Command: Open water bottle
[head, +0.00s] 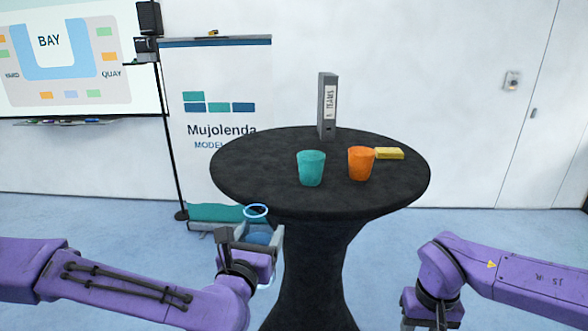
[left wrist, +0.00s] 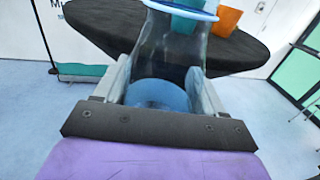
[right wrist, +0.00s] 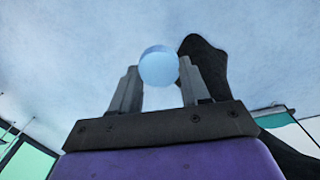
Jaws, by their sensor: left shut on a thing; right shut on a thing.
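My left gripper (head: 250,236) is shut on a clear bluish water bottle (head: 259,238), in front of the table's left front edge. The bottle shows a light blue ring at its top, and its see-through body lies between the fingers in the left wrist view (left wrist: 158,94). No cap shows on the bottle. My right gripper (right wrist: 158,72) is shut on a small round light blue thing that looks like the bottle cap (right wrist: 158,65), held at the fingertips. In the head view the right fingertips are below the frame, so the cap is hidden there.
A round black table (head: 270,182) stands ahead. On it are a teal cup (head: 311,169), an orange cup (head: 361,164), a yellow block (head: 389,153) and a grey binder (head: 325,105). A banner (head: 222,80) stands behind at the left. The table's front part is clear.

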